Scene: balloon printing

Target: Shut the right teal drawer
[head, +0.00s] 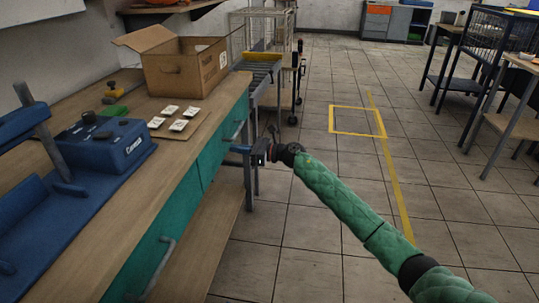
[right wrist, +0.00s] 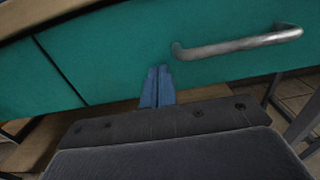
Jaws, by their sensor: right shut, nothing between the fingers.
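The right teal drawer (head: 215,156) is at the far end of the workbench front. Its grey bar handle (right wrist: 238,43) is at the upper right of the right wrist view. Its front looks about level with the neighbouring left teal drawer (head: 160,232), with a thin dark seam between them. My right gripper (head: 238,148) is in front of the right drawer. In the right wrist view its blue fingers (right wrist: 157,82) are shut and empty, pointing at the teal front left of the handle. I cannot tell if the tips touch it. My left gripper is out of view.
The wooden benchtop (head: 150,185) holds a blue machine (head: 110,145), a board with white cards (head: 180,125) and an open cardboard box (head: 185,68). A wire cart (head: 262,75) stands beyond the bench.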

